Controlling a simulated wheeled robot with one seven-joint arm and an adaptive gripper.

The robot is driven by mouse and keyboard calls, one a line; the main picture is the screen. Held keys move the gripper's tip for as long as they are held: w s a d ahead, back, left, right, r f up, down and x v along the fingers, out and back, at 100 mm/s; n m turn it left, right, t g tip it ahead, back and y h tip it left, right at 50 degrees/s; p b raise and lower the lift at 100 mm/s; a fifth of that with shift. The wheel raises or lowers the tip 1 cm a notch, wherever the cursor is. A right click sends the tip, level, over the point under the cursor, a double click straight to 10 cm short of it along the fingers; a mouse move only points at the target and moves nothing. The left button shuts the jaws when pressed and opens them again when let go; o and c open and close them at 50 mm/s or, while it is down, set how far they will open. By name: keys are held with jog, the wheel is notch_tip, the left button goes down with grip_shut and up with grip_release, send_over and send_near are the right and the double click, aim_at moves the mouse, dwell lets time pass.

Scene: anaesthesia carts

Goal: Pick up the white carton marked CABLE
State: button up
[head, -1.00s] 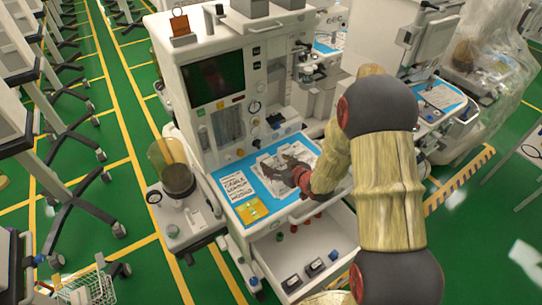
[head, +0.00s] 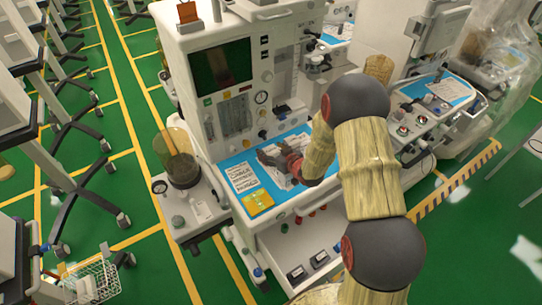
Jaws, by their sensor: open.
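A white piece with several lines of black lettering (head: 242,178) lies on the blue work surface (head: 225,164) of the middle anaesthesia cart. Its print is too small to read surely, and I cannot tell whether it is a carton or a flat sheet. Another white printed thing (head: 284,180) lies to its right, partly hidden under my gripper. My gripper (head: 266,157), dark with a red part behind the fingers, is open over the blue surface, just right of the lettered piece. I cannot tell whether it touches anything.
A yellow square (head: 258,203) lies at the surface's front left corner. An open drawer (head: 283,248) with small items juts out below. A clear canister (head: 177,158) stands left of the cart. A wire basket (head: 92,280) is at lower left.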

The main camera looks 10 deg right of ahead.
jog(key=shift+c, duration=0.3)
jog(key=c, duration=1.1)
jog(key=shift+r, duration=0.1)
jog(key=shift+c, duration=0.5)
